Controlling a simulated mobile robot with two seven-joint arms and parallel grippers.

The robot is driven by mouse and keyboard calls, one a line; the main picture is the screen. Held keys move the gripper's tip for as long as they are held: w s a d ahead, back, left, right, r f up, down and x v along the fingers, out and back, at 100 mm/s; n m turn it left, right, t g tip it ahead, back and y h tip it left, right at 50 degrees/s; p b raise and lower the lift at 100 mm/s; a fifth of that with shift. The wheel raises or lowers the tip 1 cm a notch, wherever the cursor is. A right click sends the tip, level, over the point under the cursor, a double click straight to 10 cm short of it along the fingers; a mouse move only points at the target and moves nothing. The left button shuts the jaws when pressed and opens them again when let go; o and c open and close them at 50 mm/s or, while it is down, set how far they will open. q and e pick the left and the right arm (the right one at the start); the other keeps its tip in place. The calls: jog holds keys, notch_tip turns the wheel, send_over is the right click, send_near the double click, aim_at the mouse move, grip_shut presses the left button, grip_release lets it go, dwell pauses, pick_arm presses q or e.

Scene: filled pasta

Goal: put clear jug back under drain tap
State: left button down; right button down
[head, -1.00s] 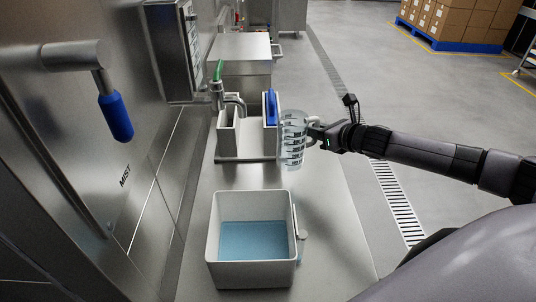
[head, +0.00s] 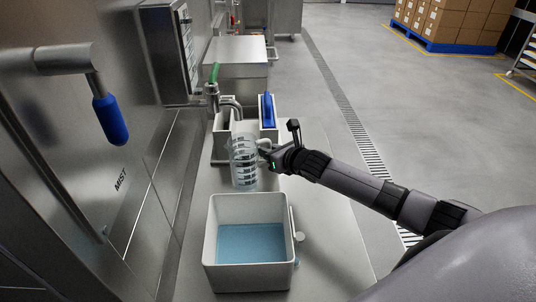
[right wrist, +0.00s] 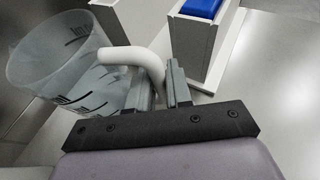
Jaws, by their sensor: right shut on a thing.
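The clear jug (head: 243,165) with dark scale marks is held upright by its handle in my right gripper (head: 266,150). In the right wrist view the jug (right wrist: 62,62) is at the left, and its pale handle (right wrist: 140,60) runs between the fingers of the gripper (right wrist: 163,85). The jug appears above the bench, between the white tub and the tap. The drain tap is probably the metal spout with a green handle (head: 212,88) on the left wall; the jug partly hides the area below it. My left gripper is not in view.
A white tub (head: 211,228) with blue liquid stands on the steel bench (head: 325,225), nearer than the jug. A holder with a blue item (head: 267,109) stands behind the jug. A blue-gripped lever (head: 110,118) sticks out from the wall at left.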

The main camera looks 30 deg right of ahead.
jog(key=shift+w+a+f, duration=0.1)
jog(key=shift+a+f, duration=0.05)
jog(key=shift+f, duration=0.3)
jog(key=shift+f, duration=0.15)
jog(key=c, duration=1)
grip_release()
jog(key=shift+c, duration=0.2)
jog(key=shift+r, duration=0.2)
jog(key=p+v, duration=0.1)
jog(key=v, duration=1.1)
